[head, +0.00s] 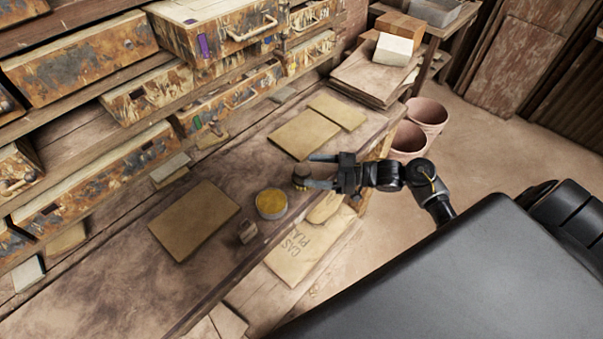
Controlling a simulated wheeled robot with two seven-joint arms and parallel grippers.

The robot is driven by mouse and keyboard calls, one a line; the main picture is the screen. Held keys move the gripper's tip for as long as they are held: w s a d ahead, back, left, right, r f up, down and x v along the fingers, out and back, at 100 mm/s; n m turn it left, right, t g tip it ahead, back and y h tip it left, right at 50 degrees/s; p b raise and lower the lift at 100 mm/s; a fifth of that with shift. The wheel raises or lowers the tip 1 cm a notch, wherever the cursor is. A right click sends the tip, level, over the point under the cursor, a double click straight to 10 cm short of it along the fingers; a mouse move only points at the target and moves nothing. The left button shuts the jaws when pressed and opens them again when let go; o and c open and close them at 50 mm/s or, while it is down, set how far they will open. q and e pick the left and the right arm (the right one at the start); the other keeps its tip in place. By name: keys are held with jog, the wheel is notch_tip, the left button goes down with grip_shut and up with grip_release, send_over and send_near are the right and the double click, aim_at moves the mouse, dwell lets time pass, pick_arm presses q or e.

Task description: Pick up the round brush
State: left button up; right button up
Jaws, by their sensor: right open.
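A small brown round object, which looks like the round brush (301,177), stands on the wooden bench near its front edge. My right gripper (312,172) reaches in from the right with its two fingers apart. The fingertips are at the brush, one on its far side and one on its near side. The jaws are open, and I cannot tell whether either finger touches it. My left gripper is not in view.
A round tin with a yellow top (271,204) stands close to the brush, with a small brown block (247,231) nearby. Flat tan boards (195,220) lie on the bench (110,290). Worn drawers (230,100) line the back. Pink pots (427,113) stand right of the bench.

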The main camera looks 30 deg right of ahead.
aim_at(296, 168)
jog(key=shift+w+a, duration=0.2)
jog(key=shift+a, duration=0.05)
jog(key=shift+a+r, duration=0.1)
jog(key=p+x, duration=0.2)
jog(key=x, duration=0.2)
jog(key=shift+w+a+r+p, duration=0.15)
jog(key=shift+a+r+p, duration=0.05)
jog(key=shift+p, duration=0.1)
jog(key=shift+w+a+f, duration=0.15)
jog(key=shift+a, duration=0.1)
jog(key=shift+d, duration=0.1)
jog(key=c, duration=1.2)
